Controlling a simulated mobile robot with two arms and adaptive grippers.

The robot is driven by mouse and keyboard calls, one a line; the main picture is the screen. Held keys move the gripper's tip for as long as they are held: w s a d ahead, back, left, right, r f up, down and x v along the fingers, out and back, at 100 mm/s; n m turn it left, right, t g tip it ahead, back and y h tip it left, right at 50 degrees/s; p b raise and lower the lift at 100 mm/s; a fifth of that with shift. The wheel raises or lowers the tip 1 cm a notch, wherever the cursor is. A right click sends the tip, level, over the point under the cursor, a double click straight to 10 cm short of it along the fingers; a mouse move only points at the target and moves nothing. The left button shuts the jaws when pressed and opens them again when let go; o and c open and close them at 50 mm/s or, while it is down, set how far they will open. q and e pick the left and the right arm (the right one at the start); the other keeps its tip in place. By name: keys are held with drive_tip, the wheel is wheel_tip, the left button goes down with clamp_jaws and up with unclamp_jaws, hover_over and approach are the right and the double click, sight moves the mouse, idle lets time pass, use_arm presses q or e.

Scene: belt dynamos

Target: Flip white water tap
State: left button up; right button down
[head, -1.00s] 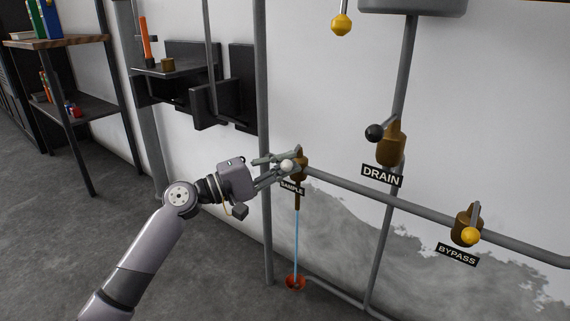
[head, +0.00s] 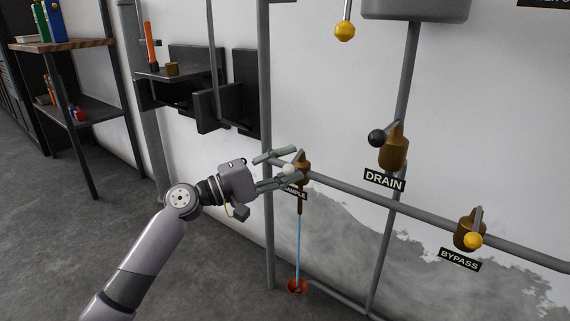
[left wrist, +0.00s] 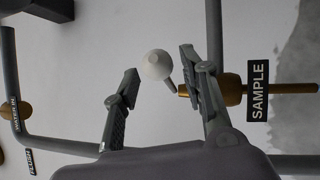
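The white tap knob (head: 288,169) is a small ball on a short lever at the brown SAMPLE valve (head: 304,168). My left gripper (head: 292,166) is open, with its fingers on either side of the knob. In the left wrist view the white knob (left wrist: 156,65) shows between the spread fingertips, with a gap on the left side; I cannot tell if the right finger touches the lever. The SAMPLE label (left wrist: 258,91) is beside it. A thin blue water stream (head: 298,240) runs down from the valve into an orange-red funnel (head: 297,287). My right gripper is not in view.
The DRAIN valve (head: 393,150) with a black knob and the BYPASS valve (head: 467,229) with a yellow knob are to the right. A grey vertical pipe (head: 266,90) stands close by the gripper. A yellow knob (head: 344,31) hangs above. Shelves (head: 75,115) stand at left.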

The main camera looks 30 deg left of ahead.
use_arm(q)
drive_tip(key=v, duration=1.2)
